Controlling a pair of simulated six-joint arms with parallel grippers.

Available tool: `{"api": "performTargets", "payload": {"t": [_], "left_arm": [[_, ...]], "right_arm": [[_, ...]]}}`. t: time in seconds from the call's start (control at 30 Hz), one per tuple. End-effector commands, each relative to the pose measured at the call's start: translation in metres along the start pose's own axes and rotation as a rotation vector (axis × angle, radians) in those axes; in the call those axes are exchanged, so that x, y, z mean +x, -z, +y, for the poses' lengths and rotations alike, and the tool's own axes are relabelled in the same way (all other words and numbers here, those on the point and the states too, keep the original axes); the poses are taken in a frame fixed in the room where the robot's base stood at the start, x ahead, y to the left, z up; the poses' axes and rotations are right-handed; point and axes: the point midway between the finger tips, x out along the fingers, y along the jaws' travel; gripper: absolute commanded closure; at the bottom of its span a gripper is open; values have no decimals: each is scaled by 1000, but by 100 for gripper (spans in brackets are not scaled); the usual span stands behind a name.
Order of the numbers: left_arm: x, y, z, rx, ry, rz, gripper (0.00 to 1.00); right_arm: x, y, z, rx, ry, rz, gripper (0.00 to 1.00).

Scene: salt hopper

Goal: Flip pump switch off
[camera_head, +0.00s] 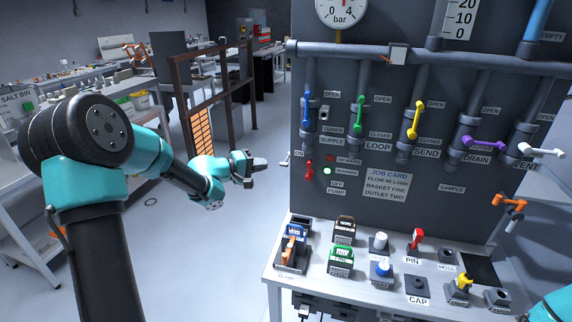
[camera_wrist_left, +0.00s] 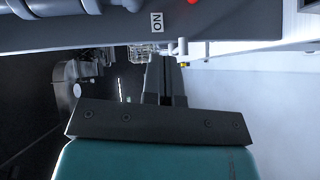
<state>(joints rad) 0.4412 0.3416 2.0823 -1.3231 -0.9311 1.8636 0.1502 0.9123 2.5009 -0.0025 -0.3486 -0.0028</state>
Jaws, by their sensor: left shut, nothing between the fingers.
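The panel's lower left has a red handle (camera_head: 309,168) hanging down. Beside it a green lamp (camera_head: 327,170) is lit by the word RUNNING, with OFF and PUMP labels (camera_head: 337,192) below. A small white lever (camera_head: 285,159) sticks out at the panel's left edge by an ON label (camera_head: 299,153); the lever (camera_wrist_left: 182,47) and label (camera_wrist_left: 157,22) also show in the left wrist view. I cannot tell for certain which handle is the pump switch. My left gripper (camera_head: 262,164) is shut and empty, just left of the white lever, apart from it in the head view. My right gripper is out of view.
The panel (camera_head: 420,50) carries pipes and coloured valve levers. A white bench (camera_head: 375,287) below holds caps, baskets and a red pin (camera_head: 416,240). Part of my right arm shows at bottom right. A brown frame (camera_head: 208,100) stands behind my left arm. The floor left of the bench is clear.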

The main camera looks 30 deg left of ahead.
Motion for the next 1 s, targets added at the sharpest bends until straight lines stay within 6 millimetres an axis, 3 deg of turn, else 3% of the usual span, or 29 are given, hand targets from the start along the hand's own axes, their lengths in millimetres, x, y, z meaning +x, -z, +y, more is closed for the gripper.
{"api": "performTargets", "payload": {"t": [0.27, 0.7, 1.0], "left_arm": [[28, -1, 0, 1, -1, -4, 100], [102, -1, 0, 0, 0, -3, 100], [125, -26, 0, 0, 0, -2, 100]], "right_arm": [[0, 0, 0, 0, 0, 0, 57], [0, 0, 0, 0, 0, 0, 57], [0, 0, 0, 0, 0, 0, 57]]}}
